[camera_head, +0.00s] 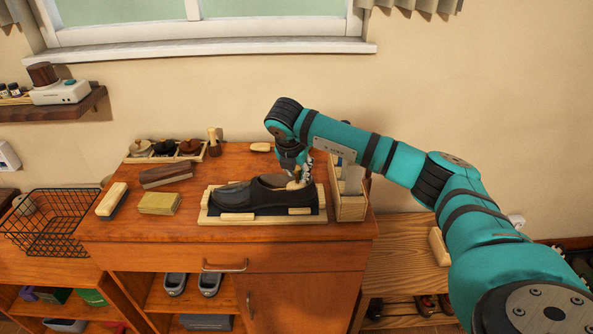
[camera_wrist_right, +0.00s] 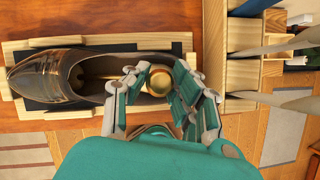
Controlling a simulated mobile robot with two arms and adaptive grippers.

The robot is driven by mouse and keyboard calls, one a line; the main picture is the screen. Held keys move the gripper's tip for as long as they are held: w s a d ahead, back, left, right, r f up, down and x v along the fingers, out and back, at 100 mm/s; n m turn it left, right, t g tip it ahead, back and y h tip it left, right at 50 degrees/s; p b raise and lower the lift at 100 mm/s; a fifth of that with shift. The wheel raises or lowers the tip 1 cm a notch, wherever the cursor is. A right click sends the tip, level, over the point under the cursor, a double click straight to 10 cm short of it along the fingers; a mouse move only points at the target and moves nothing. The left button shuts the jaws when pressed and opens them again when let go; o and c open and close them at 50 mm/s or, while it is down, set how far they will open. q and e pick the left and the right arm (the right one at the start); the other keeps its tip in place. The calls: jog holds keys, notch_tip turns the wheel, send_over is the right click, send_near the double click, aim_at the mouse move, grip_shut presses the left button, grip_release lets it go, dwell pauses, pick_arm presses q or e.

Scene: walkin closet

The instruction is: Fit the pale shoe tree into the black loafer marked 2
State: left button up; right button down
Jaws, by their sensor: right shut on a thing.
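The black loafer (camera_head: 240,195) lies on its side-railed wooden tray (camera_head: 208,215) on the cabinet top, toe to the left. It also shows in the right wrist view (camera_wrist_right: 48,72), its opening facing up. I cannot read a mark 2 on it. My right gripper (camera_head: 304,174) is over the loafer's heel end, shut on the pale shoe tree (camera_wrist_right: 160,83). The tree's rounded end shows between the fingers, at the heel end of the opening. The fingers and the loafer hide much of the tree, so I cannot tell how deep it sits. My left gripper is not in view.
A wooden divided box (camera_head: 350,207) stands close to the right of the tray. A brush (camera_head: 112,200), a tan block (camera_head: 159,203) and a dark brown-topped brush (camera_head: 166,175) lie to the left. A rack of polish jars (camera_head: 165,150) stands behind. A wire basket (camera_head: 55,220) is at far left.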

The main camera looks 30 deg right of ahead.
dwell(0.3)
jog(key=shift+c, duration=2.4)
grip_release()
jog(key=shift+r, duration=0.1)
jog(key=shift+r+p, duration=2)
jog(key=shift+r, duration=1.9)
